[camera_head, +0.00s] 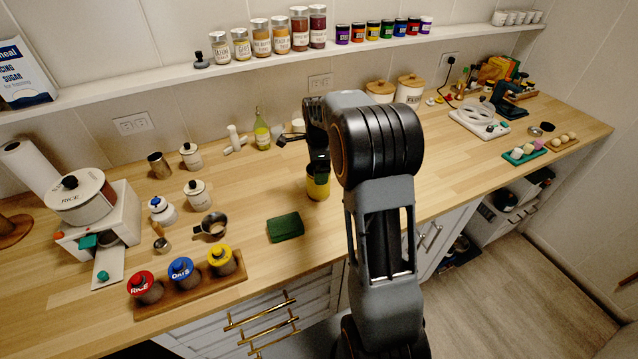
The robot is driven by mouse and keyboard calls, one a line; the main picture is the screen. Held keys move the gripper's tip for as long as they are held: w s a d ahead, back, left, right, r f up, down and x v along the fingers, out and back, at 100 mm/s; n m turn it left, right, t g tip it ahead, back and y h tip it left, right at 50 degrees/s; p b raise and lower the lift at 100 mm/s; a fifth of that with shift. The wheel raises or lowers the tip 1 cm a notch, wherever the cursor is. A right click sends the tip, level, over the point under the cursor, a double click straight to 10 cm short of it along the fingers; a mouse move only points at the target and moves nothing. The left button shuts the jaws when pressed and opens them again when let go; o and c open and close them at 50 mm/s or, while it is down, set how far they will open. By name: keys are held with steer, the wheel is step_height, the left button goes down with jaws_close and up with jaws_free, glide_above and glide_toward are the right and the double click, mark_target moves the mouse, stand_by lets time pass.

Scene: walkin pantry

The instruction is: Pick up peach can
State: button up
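A yellow can (317,188), which looks like the peach can, stands upright on the wooden counter near its front edge, just left of my arm. Its label cannot be read. My gripper (319,172) points down right at the can, and its dark parts cover much of the can's upper part. I cannot tell whether the fingers touch the can or are closed on it.
A green block (285,227) lies left of the can. A metal cup (213,226) and a wooden tray (194,290) with three lidded jars are further left. A green-yellow bottle (262,134) stands behind.

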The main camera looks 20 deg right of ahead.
steer(key=shift+w+d+f+p, duration=0.15)
steer(key=shift+f+p, duration=0.4)
steer(key=shift+f, duration=1.85)
steer(key=c, duration=0.8)
steer(key=shift+w+r, duration=0.1)
steer(key=shift+c, duration=0.2)
